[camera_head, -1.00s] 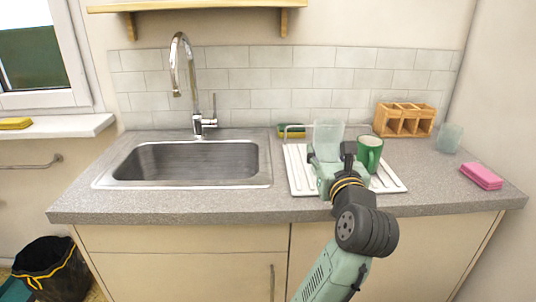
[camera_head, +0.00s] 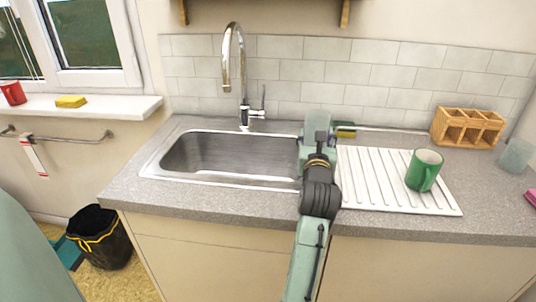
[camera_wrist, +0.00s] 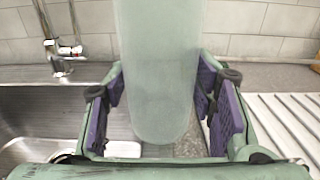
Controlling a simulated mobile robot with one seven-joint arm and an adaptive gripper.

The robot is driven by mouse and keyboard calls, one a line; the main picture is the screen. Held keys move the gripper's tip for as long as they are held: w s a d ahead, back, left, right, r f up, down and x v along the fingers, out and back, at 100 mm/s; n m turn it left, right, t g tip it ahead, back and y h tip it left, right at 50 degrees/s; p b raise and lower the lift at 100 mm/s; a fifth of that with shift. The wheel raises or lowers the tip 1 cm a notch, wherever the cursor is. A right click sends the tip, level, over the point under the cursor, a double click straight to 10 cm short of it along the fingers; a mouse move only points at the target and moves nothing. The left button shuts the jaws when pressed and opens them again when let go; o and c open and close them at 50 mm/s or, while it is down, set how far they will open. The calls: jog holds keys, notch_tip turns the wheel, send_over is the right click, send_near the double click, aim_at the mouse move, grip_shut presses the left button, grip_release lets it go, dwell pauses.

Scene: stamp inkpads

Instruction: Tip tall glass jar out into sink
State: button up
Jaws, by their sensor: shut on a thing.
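The tall glass jar (camera_head: 318,119), pale greenish and translucent, stands upright in my gripper (camera_head: 317,142) in the head view. My gripper and arm hide its lower part there. In the wrist view the jar (camera_wrist: 160,70) fills the middle between the purple-padded fingers of my gripper (camera_wrist: 162,88). I cannot make out any contents. The steel sink (camera_head: 170,160) lies just left of the jar. The jar appears over the counter strip at the sink's right edge.
A chrome tap (camera_head: 243,90) rises behind the sink. A white draining rack (camera_head: 375,190) with a green mug (camera_head: 422,172) lies to the right. A sponge (camera_head: 345,130), a wooden caddy (camera_head: 466,127) and another glass (camera_head: 515,155) stand farther back and right.

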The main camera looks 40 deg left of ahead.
dwell(0.4)
jog(key=shift+s+a+f+n, duration=0.15)
jog(key=shift+f+n, duration=0.1)
jog(key=shift+n, duration=0.3)
jog(key=shift+s+a+f+n, duration=0.1)
jog(key=shift+a+f+n, duration=0.1)
jog(key=shift+n, duration=0.35)
jog(key=shift+r+n+p, duration=0.3)
jog(key=shift+r+p, duration=0.05)
jog(key=shift+p, duration=0.05)
jog(key=shift+s+a+r+n, duration=0.2)
jog(key=shift+a+r+n, duration=0.05)
jog(key=shift+n, duration=0.35)
jog(key=shift+s+a+f+n, duration=0.1)
jog(key=shift+a+f+n, duration=0.05)
jog(key=shift+f+n, duration=0.15)
jog(key=shift+s+a+f+n, duration=0.15)
jog(key=shift+a+n, duration=0.1)
jog(key=shift+n, duration=0.45)
jog(key=shift+s+a+f+n, duration=0.2)
jog(key=shift+a+f+n, duration=0.1)
jog(key=shift+n, duration=1.4)
jog(key=shift+s+a+f+n, duration=0.15)
jog(key=shift+a+n, duration=0.15)
jog(key=shift+n, duration=1.4)
jog(key=shift+s+a+f+n, duration=0.2)
jog(key=shift+a+f+n, duration=0.1)
jog(key=shift+n, duration=1.4)
